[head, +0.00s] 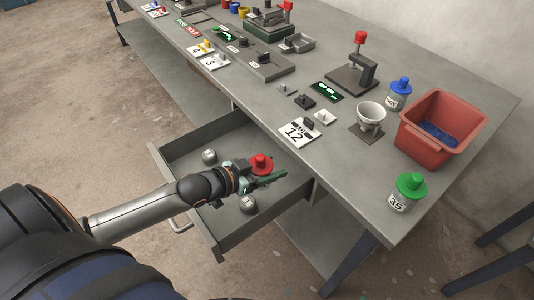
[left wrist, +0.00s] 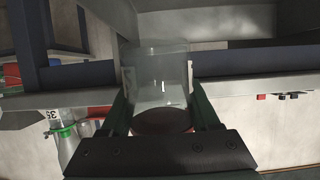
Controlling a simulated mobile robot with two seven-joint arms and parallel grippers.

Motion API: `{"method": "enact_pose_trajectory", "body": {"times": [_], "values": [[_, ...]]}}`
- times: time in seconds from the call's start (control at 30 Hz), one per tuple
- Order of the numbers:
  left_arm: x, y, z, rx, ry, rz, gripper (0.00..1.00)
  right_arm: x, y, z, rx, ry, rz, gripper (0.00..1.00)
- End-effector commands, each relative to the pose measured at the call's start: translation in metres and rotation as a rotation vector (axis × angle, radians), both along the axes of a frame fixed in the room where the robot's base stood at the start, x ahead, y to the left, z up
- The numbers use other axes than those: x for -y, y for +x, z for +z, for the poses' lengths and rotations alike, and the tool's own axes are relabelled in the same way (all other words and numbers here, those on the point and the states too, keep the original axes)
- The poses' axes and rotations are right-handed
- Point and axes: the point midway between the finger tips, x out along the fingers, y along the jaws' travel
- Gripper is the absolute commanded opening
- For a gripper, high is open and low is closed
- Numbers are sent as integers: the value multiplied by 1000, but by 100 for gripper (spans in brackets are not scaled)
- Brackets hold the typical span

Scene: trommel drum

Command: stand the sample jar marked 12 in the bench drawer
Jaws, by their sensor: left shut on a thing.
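The bench drawer (head: 158,165) is pulled out in the head view. My left gripper (head: 268,174) is over the drawer, shut on a jar with a red lid (head: 261,163). Fingers and arm hide most of the jar in the head view. In the left wrist view the clear jar (left wrist: 160,80) is between the fingers, its dark red lid (left wrist: 160,122) close to the gripper body. A mark like a 1 shows on it; the full number cannot be read. Whether its base touches the drawer floor cannot be told. My right gripper is not in view.
Two small grey weights (head: 209,156) (head: 248,204) are in the drawer.

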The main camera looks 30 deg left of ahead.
Motion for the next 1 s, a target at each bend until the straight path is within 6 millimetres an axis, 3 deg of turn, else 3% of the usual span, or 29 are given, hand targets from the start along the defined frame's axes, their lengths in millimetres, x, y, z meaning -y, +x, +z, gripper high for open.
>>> {"method": "enact_pose_trajectory", "body": {"times": [0.37,0.53,0.87,1.0], "values": [[-17,70,-33,6,3,2,8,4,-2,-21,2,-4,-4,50],[-22,95,-67,3,3,3,8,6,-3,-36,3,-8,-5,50],[-27,114,-90,2,2,2,8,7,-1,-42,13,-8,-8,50],[-26,113,-112,-1,0,2,8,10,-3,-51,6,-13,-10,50]]}}
